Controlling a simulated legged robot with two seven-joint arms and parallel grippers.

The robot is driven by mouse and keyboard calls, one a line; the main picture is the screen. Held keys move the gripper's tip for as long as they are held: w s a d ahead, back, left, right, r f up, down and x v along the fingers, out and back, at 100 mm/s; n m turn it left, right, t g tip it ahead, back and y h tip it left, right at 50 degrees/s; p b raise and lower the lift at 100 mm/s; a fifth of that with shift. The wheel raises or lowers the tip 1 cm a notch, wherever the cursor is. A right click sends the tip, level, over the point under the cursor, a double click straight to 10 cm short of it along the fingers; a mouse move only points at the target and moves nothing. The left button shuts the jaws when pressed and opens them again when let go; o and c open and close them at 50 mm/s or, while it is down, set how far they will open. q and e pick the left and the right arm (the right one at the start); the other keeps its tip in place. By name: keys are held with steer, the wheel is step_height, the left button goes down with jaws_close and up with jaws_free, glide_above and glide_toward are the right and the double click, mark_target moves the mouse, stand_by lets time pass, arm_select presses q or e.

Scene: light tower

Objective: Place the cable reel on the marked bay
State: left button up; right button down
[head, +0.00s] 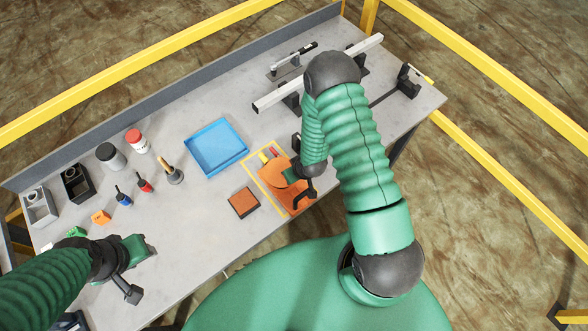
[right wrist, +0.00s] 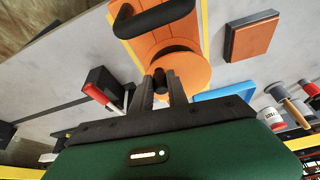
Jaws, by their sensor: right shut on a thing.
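The orange cable reel (head: 272,176) lies on the workbench, at least partly over the yellow-outlined bay (head: 249,170). In the right wrist view the reel (right wrist: 180,72) shows a round disc and a black handle, and a yellow line (right wrist: 205,30) runs beside it. My right gripper (head: 303,184) is over the reel. In the right wrist view its fingers (right wrist: 161,82) are shut on a small dark knob at the reel's disc. The arm hides part of the reel and bay in the head view. My left gripper (head: 135,270) hangs over the bench's front left; its finger gap is unclear.
A blue tray (head: 216,147) and a brown-orange block (head: 243,203) lie beside the bay. A red handle (right wrist: 100,94) lies near the gripper. A long light bar (head: 275,97) on black stands is behind. Screwdrivers, cans and small blocks occupy the bench's left.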

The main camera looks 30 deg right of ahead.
steer(key=c, duration=1.3)
jaws_free()
steer(key=shift+s, duration=0.15)
arm_select(q)
steer(key=shift+s, duration=0.1)
